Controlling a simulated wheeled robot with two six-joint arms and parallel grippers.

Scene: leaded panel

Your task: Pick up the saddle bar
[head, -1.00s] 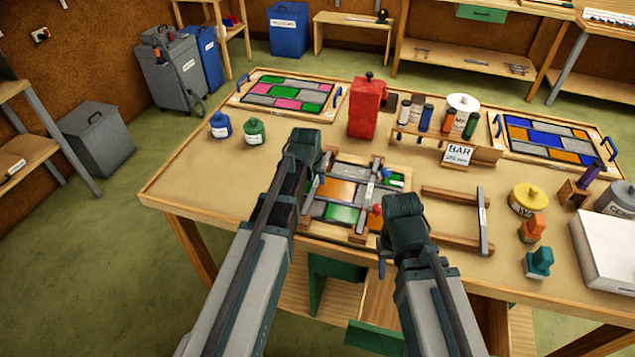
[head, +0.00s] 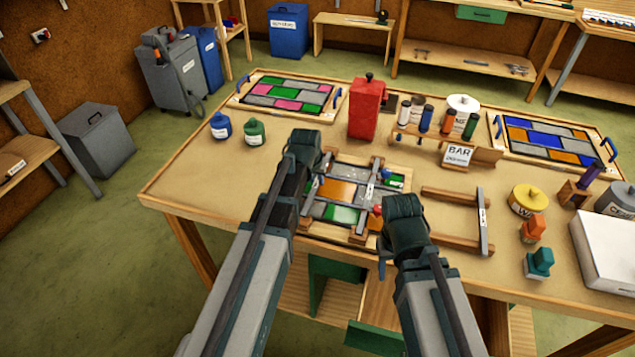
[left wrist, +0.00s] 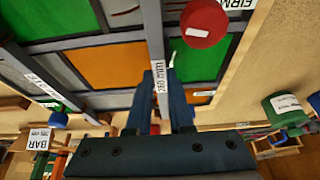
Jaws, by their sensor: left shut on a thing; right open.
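The saddle bar (left wrist: 153,30) is a thin grey bar with a "260 mm" label in the left wrist view. It runs over the leaded panel (left wrist: 105,65) of orange, green and grey glass. My left gripper (left wrist: 164,85) is shut on it at the label. In the head view this gripper (head: 310,165) is over the left side of the panel (head: 340,190) and hides most of the bar. I cannot tell whether the bar is clear of the panel. My right gripper (head: 392,225) is open by the panel's near right corner; its fingers are mostly hidden.
A second labelled bar (head: 370,190) crosses the panel's right part. A wooden rack (head: 450,240) with a bar on its right side stands to the right. A BAR sign (head: 457,154), a red container (head: 366,110) and bottles stand behind. A red knob (left wrist: 204,22) is close to the held bar.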

